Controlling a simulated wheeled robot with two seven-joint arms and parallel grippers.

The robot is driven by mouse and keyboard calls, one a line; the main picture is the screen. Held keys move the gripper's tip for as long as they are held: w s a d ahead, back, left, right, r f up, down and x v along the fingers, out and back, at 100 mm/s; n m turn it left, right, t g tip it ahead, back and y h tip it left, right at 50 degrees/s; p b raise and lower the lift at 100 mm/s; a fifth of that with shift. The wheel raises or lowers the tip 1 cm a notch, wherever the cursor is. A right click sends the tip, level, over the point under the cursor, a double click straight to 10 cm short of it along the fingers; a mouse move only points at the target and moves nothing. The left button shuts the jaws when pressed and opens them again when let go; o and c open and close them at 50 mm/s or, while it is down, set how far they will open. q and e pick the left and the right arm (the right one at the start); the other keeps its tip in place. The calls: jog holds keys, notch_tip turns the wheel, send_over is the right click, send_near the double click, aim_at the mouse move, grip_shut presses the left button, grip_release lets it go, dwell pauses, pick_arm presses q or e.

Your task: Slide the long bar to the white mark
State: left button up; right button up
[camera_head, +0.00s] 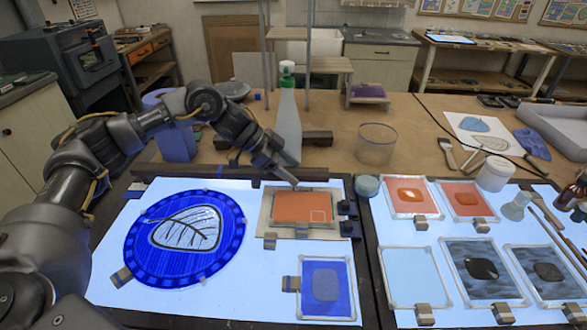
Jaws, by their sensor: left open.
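A clear bottle with a green cap (288,120) stands close behind my left gripper. A round blue glass piece with a leaf (185,240) lies at left. Small dark blocks (347,218) sit right of the orange panel. A glass jar (376,145) stands behind.

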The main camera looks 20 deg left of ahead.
pick_arm(q)
jog(key=b+v, duration=0.1)
jog(key=v, duration=0.8)
jog(key=shift+b, duration=0.35)
jog(key=shift+v, duration=0.8)
